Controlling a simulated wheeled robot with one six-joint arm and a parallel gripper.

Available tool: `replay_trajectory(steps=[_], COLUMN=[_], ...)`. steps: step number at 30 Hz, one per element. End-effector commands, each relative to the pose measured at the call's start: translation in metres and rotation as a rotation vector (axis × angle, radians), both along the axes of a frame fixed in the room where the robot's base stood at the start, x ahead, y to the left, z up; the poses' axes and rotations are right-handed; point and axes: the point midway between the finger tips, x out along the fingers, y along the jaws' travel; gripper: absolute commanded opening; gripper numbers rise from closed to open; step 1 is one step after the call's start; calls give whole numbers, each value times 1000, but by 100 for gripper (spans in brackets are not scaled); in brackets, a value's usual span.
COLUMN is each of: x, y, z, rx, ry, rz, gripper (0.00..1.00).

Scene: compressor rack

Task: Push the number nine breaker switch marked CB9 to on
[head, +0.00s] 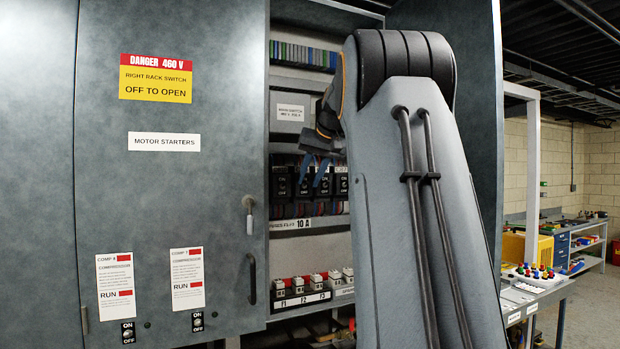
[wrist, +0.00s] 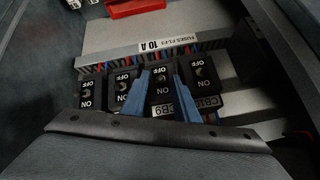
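The CB9 breaker (wrist: 161,84) is a black switch block with ON and OFF lettering, upside down in the wrist view, above a pale CB9 label (wrist: 160,111). My gripper (wrist: 162,76) has two blue fingers set apart, one on each side of this block in the picture. Nothing shows held between them. I cannot tell whether they touch the block or which way its lever stands. In the head view my gripper (head: 313,180) reaches into the cabinet at the breaker row, and my arm covers part of that row.
The CB10 breaker (wrist: 205,75) is close beside one finger, and other breakers (wrist: 87,92) are on the opposite side. A fuse strip label (head: 291,224) and white fuse holders (head: 315,283) are lower. The closed grey cabinet door (head: 170,230) is on the left.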

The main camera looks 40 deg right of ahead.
Motion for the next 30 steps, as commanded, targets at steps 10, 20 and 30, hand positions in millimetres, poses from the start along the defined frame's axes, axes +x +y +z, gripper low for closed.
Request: replay_trajectory(steps=[10, 20, 30], x=[-26, -49, -51], y=[4, 9, 10], z=[30, 58, 59], rx=[-3, -1, 0], ry=[-4, -2, 0], rz=[-1, 0, 0], gripper=[28, 28, 28])
